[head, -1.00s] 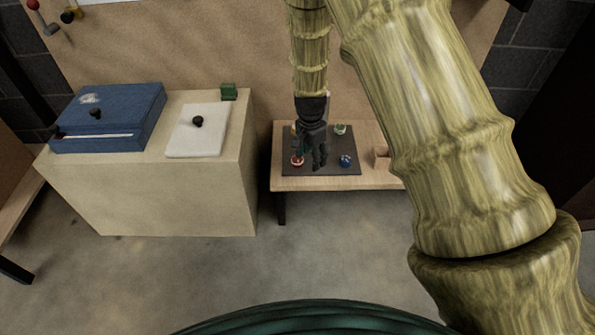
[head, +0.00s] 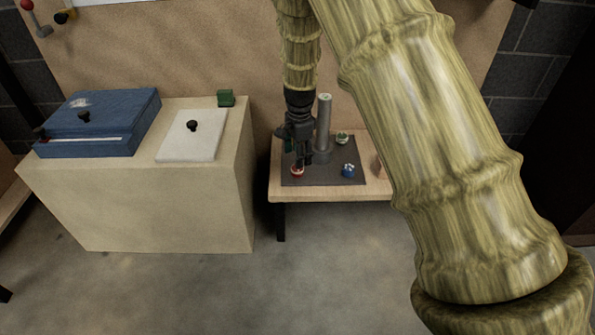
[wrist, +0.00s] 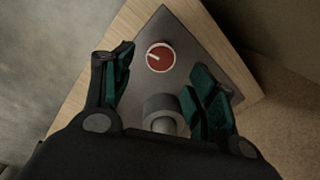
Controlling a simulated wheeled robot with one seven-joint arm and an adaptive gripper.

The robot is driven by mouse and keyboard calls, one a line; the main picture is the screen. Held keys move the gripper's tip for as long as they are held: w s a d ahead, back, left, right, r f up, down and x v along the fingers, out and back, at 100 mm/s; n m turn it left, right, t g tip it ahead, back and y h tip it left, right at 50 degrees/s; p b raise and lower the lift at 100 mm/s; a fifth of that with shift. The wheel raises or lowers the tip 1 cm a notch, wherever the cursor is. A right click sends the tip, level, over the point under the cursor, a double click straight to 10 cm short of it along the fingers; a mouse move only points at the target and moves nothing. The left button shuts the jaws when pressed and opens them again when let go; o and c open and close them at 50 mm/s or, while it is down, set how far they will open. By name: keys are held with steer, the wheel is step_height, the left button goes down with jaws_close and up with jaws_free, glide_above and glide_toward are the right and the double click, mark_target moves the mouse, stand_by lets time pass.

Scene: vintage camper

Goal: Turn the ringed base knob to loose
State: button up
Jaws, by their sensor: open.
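A dark base plate (head: 325,178) lies on a low wooden table and bears several coloured knobs around an upright grey post (head: 324,120). The red knob (head: 297,172) is at its front left; in the wrist view this knob (wrist: 160,57) shows a pale rim and a white pointer line. A blue knob (head: 348,170) is at the front right and a green one (head: 342,138) behind. My gripper (head: 300,158) is open just above the red knob, left of the post. In the wrist view my fingers (wrist: 164,85) stand apart on either side, with nothing between them gripped.
The low table (head: 335,194) stands right of a larger pale cabinet (head: 150,215). On the cabinet are a blue box (head: 100,122), a white panel with a black knob (head: 190,140) and a small green block (head: 226,98). The post top (wrist: 160,107) is close to my fingers.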

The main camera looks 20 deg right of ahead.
mark_target(297, 171)
step_height(297, 171, down, 7)
steer(key=b, duration=0.2)
steer(key=shift+w+r+b, duration=0.15)
steer(key=shift+r+b, duration=0.05)
steer(key=shift+b, duration=0.2)
steer(key=c, duration=1.1)
